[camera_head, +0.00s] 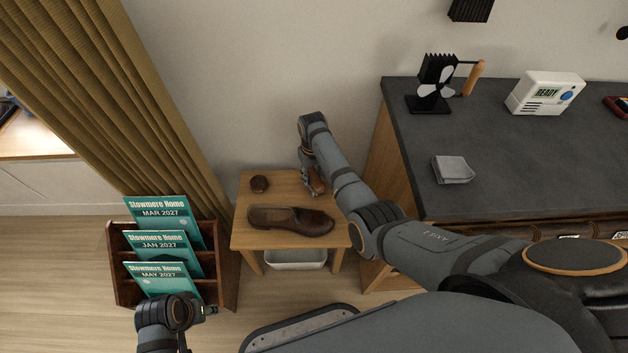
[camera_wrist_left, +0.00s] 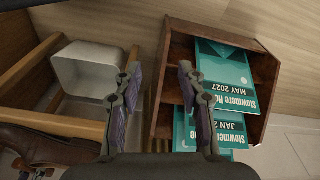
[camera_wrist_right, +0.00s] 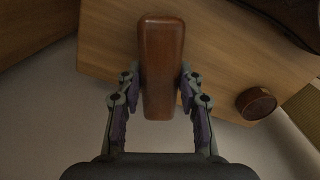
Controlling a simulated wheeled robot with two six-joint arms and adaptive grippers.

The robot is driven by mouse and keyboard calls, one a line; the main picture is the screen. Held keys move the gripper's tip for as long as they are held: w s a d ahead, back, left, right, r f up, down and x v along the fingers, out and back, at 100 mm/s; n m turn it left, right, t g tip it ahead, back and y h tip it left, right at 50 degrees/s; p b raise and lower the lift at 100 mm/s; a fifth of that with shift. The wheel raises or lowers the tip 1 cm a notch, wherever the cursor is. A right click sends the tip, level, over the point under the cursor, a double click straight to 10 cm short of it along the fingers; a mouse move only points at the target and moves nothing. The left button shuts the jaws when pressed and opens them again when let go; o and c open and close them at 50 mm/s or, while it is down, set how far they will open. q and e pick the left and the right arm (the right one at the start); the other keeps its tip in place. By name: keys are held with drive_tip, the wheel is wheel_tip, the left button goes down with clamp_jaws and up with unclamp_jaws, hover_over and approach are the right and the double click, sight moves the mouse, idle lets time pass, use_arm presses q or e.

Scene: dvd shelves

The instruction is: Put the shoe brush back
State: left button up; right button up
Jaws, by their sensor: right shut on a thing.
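The shoe brush (camera_wrist_right: 161,62) is a reddish-brown wooden block, held between the fingers of my right gripper (camera_wrist_right: 160,95) in the right wrist view. In the head view the brush (camera_head: 317,186) shows at the right side of a small wooden table (camera_head: 243,236), with my right gripper (camera_head: 313,180) shut on it. I cannot tell whether the brush touches the tabletop. My left gripper (camera_wrist_left: 158,88) is open and empty in the left wrist view, near the magazine rack.
A brown shoe (camera_head: 290,220) and a round brown tin (camera_head: 259,184) are on the table. A white bin (camera_head: 297,258) is underneath. A magazine rack (camera_head: 229,262) stands left; a dark-topped cabinet (camera_head: 500,150) stands right. Free tabletop lies between tin and brush.

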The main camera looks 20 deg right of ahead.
drive_tip(key=shift+f, duration=0.35)
use_arm(q)
drive_tip(key=shift+s+d+r, duration=0.1)
drive_tip(key=shift+d+r, duration=0.05)
drive_tip(key=shift+r, duration=0.5)
drive_tip(key=shift+s+d+r, duration=0.1)
drive_tip(key=shift+d+r, duration=0.05)
drive_tip(key=shift+r, duration=0.45)
use_arm(e)
drive_tip(key=shift+f, duration=0.15)
use_arm(q)
drive_tip(key=shift+f, duration=0.1)
use_arm(e)
drive_tip(key=o, duration=1)
